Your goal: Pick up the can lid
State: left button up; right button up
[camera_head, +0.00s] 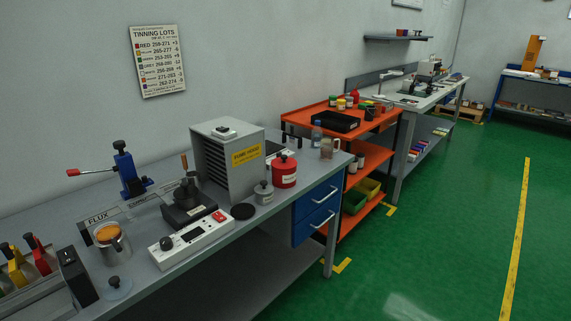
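A round grey lid with a dark knob (117,288) lies flat near the front edge of the grey workbench (210,255), at lower left. It looks like the can lid. Just behind it stands an open metal can (113,247) with orange-brown contents at its top, near a FLUX label. Neither of my grippers is in view.
A dark box (76,275) stands left of the lid, beside a rack of colored-handled tools. A white control unit (191,244), a dark pot stand (190,211), a small grey can (264,193) and a red can (284,172) stand to the right. Green floor is open at right.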

aim_at(283, 162)
jog(key=i+l+u, duration=0.15)
jog(key=u, duration=0.2)
jog(key=i+l+u, duration=0.1)
jog(key=u, duration=0.3)
jog(key=l+u, duration=0.35)
jog(key=i+l+u, duration=0.15)
jog(key=l, duration=0.3)
jog(key=l+u, duration=0.2)
jog(key=l, duration=0.25)
jog(key=i, duration=0.05)
